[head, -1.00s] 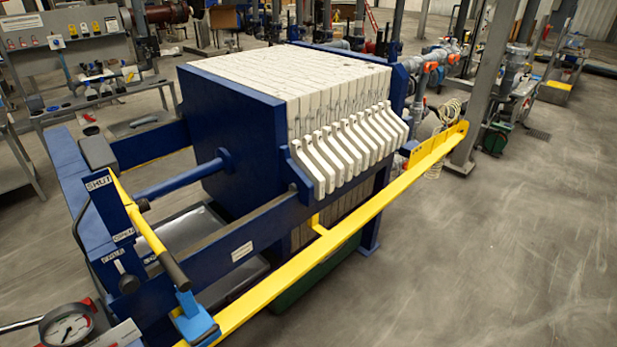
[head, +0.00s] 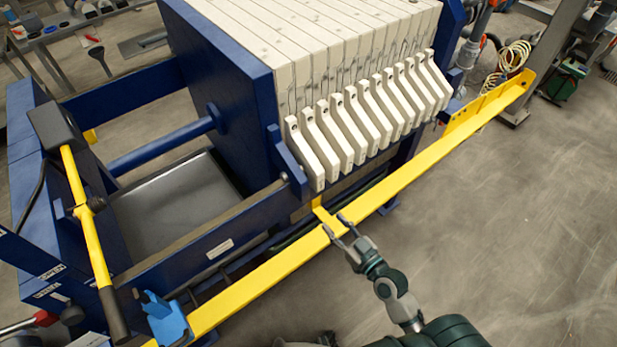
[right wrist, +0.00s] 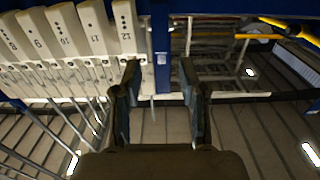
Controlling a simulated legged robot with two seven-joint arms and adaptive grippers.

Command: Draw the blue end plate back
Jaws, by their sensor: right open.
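The blue end plate (head: 225,90) stands upright against the near end of the white plate stack (head: 330,50), with no gap that I can see. A blue ram rod (head: 165,145) runs from the left frame to its outer face. A yellow lever (head: 88,225) with a black grip is on the frame at the left. My right gripper (head: 338,226) is open and empty, over or beside the yellow rail in front of the plate handles, apart from the end plate. In the right wrist view its fingers (right wrist: 162,95) are apart with nothing between them. My left gripper is out of view.
White plate handles (head: 365,125) line the near side of the stack. A long yellow rail (head: 270,280) runs along the front, with a blue fitting (head: 168,322) at its left end. A blue side bar (head: 215,232) lies behind it. The floor at right is open.

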